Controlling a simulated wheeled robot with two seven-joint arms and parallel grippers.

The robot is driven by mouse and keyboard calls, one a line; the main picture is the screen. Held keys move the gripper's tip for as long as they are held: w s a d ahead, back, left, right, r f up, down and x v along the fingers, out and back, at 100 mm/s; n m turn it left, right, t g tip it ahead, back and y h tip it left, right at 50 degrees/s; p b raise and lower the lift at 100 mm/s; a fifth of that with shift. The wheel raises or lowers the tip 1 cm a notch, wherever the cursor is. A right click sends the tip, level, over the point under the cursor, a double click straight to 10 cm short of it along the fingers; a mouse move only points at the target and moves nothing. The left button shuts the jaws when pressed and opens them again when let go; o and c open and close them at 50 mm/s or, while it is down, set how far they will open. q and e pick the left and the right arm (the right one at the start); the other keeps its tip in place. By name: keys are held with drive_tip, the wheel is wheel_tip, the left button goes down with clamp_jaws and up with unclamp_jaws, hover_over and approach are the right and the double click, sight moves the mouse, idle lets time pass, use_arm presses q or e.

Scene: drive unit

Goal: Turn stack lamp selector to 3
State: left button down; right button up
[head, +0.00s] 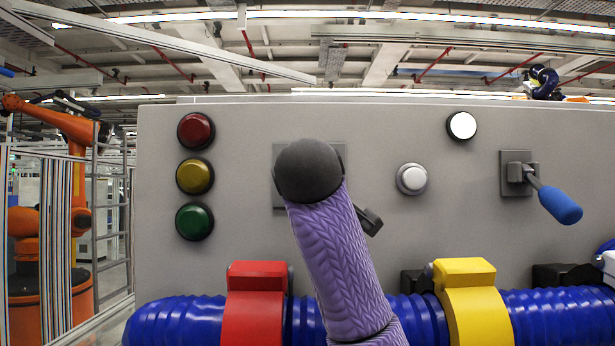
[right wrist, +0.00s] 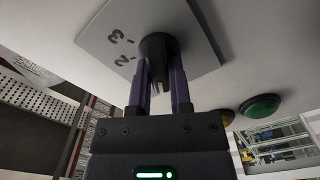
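The selector is a dark knob (right wrist: 158,48) on a grey square plate (right wrist: 100,38), with the marks 2 and 3 visible beside it in the right wrist view. My right gripper (right wrist: 160,82) has its two purple fingers on either side of the knob, and I cannot tell whether they press on it. Which number the knob points to is unclear. In the head view my purple right arm covers the knob and most of its plate (head: 280,160). The red (head: 196,131), yellow (head: 195,176) and green (head: 194,222) lamps are stacked at left. My left gripper is not in view.
On the grey panel (head: 450,210) are a white push button (head: 412,179), a white round lamp (head: 461,126) and a blue-handled lever (head: 560,204). Below run a blue ribbed hose (head: 175,320), a red clamp (head: 256,305) and a yellow clamp (head: 474,305).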

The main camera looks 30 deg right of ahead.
clamp_jaws()
drive_tip(key=shift+m, duration=0.3)
drive_tip(key=m+b, duration=0.1)
drive_tip(key=m, duration=0.3)
drive_tip(key=shift+m, duration=0.4)
drive_tip(key=m, duration=0.6)
drive_tip(key=shift+d+r, duration=0.1)
drive_tip(key=m, duration=0.4)
drive_tip(key=shift+s, duration=0.1)
drive_tip(key=m, duration=0.2)
drive_tip(key=shift+m, duration=0.3)
drive_tip(key=m+p, duration=0.1)
drive_tip(key=m, duration=0.4)
drive_tip(key=shift+d+m, duration=0.15)
drive_tip(key=shift+m, duration=0.45)
drive_tip(key=o, duration=0.6)
unclamp_jaws()
drive_tip(key=shift+s, duration=0.15)
